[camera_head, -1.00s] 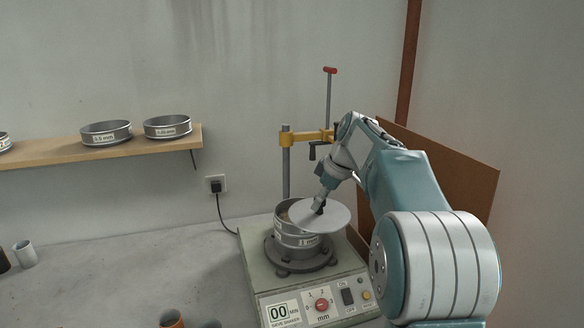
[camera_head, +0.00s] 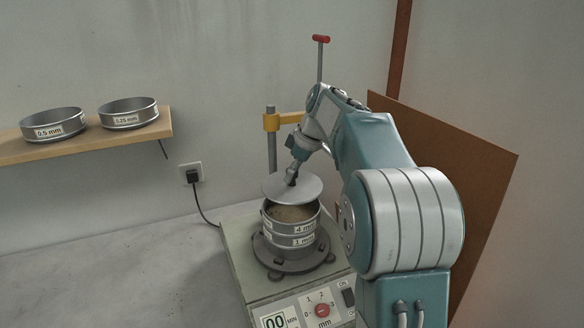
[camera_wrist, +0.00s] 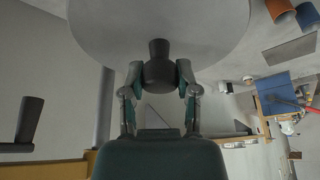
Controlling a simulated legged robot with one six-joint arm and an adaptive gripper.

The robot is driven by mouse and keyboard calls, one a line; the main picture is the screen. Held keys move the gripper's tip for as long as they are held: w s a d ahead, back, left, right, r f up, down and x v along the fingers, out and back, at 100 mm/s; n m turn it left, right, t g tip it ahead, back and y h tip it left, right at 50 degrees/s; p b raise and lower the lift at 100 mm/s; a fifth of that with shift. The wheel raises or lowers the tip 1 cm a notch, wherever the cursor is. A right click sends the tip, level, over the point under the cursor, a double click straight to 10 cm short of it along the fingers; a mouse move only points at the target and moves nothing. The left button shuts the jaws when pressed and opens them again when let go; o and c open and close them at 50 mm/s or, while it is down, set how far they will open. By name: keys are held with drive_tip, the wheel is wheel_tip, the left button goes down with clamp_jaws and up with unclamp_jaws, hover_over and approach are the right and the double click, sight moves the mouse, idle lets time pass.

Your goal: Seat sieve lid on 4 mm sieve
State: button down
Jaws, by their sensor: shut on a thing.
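The sieve lid (camera_head: 305,187) is a flat grey disc with a dark knob. My gripper (camera_head: 292,177) is shut on the knob; the wrist view shows both fingers of my gripper (camera_wrist: 160,78) on either side of it, with the lid (camera_wrist: 100,25) beyond. In the head view the lid hangs tilted above the back of the 4 mm sieve (camera_head: 305,229), apart from it as far as I can tell. The 4 mm sieve is open at the front, with brown grainy material (camera_head: 293,213) inside. It sits on the 1 mm sieve (camera_head: 302,241).
The sieves stand on the shaker (camera_head: 243,284). A yellow clamp arm (camera_head: 285,121) on a post stands behind. The 0.5 mm sieve (camera_head: 53,125) and 0.25 mm sieve (camera_head: 128,113) rest on a wooden shelf (camera_head: 88,143). A brown board (camera_head: 465,165) leans at right. The bench left is clear.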

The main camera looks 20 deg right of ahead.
sight(292, 186)
drive_tip(key=shift+a+f, duration=0.4)
drive_tip(key=shift+f, duration=0.25)
drive_tip(key=shift+d+f, duration=0.25)
drive_tip(key=shift+f, duration=0.8)
drive_tip(key=shift+a+f, duration=0.1)
drive_tip(key=shift+f, duration=0.2)
drive_tip(key=shift+s, duration=0.1)
drive_tip(key=shift+f, duration=0.55)
drive_tip(key=shift+c, duration=1.3)
unclamp_jaws()
